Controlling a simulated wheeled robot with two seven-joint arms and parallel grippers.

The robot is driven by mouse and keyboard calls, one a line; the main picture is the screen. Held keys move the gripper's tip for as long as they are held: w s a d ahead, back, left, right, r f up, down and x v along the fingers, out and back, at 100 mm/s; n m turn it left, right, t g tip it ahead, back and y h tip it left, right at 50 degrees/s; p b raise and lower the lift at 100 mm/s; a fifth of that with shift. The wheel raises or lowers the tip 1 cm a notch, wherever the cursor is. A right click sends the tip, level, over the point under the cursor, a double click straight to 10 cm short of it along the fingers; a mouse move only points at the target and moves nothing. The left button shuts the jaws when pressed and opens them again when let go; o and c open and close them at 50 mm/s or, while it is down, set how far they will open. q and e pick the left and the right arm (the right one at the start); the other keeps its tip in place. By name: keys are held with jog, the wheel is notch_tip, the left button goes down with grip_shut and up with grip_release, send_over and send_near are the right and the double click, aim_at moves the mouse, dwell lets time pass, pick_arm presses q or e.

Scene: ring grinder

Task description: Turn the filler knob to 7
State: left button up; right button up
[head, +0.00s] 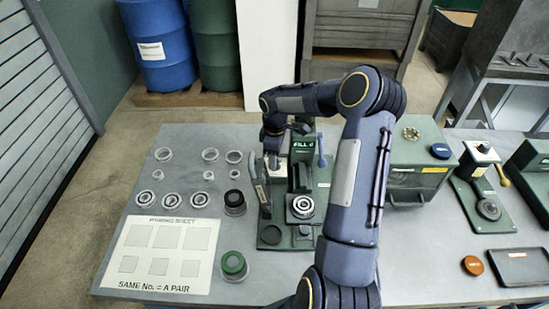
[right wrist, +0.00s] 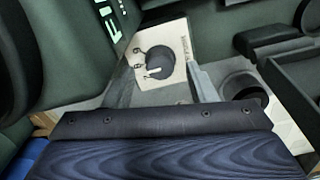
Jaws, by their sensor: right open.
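The green filler (head: 303,170) stands at the middle of the table, with a lit "FILL" sign on its head. In the right wrist view, the dark round filler knob (right wrist: 157,58) with a white pointer mark sits on a beige plate (right wrist: 178,78); I cannot read its setting. My right gripper (head: 273,161) is open, just left of the filler's head near the plate, and appears apart from the knob. My gripper and forearm hide the knob in the head view. My left gripper is not in view.
A ring part (head: 303,205) sits on the filler's stand. A blue-handled lever (head: 321,150) is at the filler's right. Clear rings and bearings lie left, above a white sheet (head: 160,254). A green box (head: 415,165) and a press (head: 482,180) stand right.

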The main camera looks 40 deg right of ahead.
jog(key=shift+f, duration=0.9)
jog(key=c, duration=1)
jog(key=shift+o, duration=0.2)
jog(key=shift+n+b, duration=0.45)
jog(key=shift+n, duration=0.85)
jog(key=o, duration=1)
jog(key=shift+c, duration=0.2)
jog(key=shift+r+p, duration=0.45)
jog(key=shift+r, duration=3.45)
